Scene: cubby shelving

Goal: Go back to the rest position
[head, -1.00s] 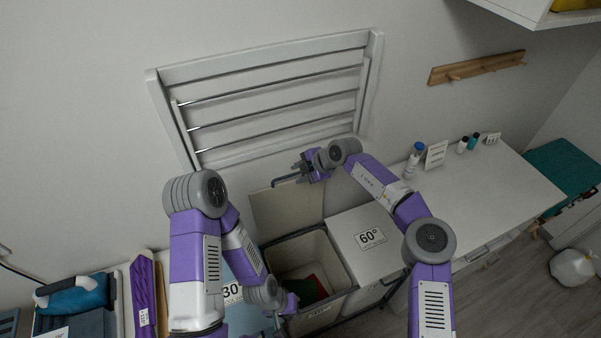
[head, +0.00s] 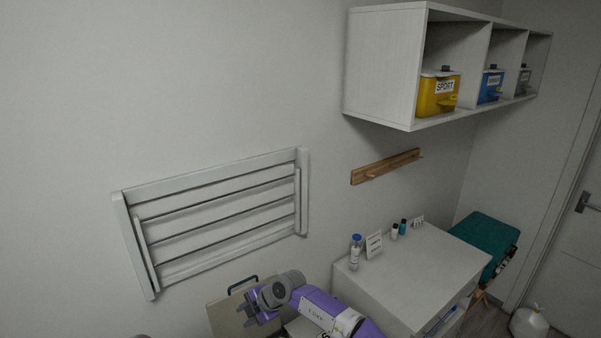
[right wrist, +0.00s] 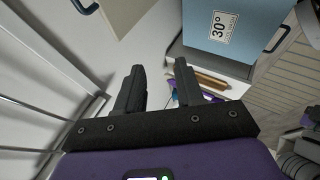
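My right gripper (head: 257,308) is low in the head view, in front of the raised beige bin lid (head: 224,316) with a dark handle. In the right wrist view its two black fingers (right wrist: 158,88) are apart with nothing between them. The beige lid and its handle also show at the top left there (right wrist: 122,10), apart from the fingers. My left gripper is in neither view now.
A blue lid labelled 30° (right wrist: 250,22) lies beyond the fingers. A white drying rack (head: 215,215) is on the wall. A cabinet (head: 415,290) with bottles stands right. A cubby shelf (head: 383,65) holding labelled boxes hangs above.

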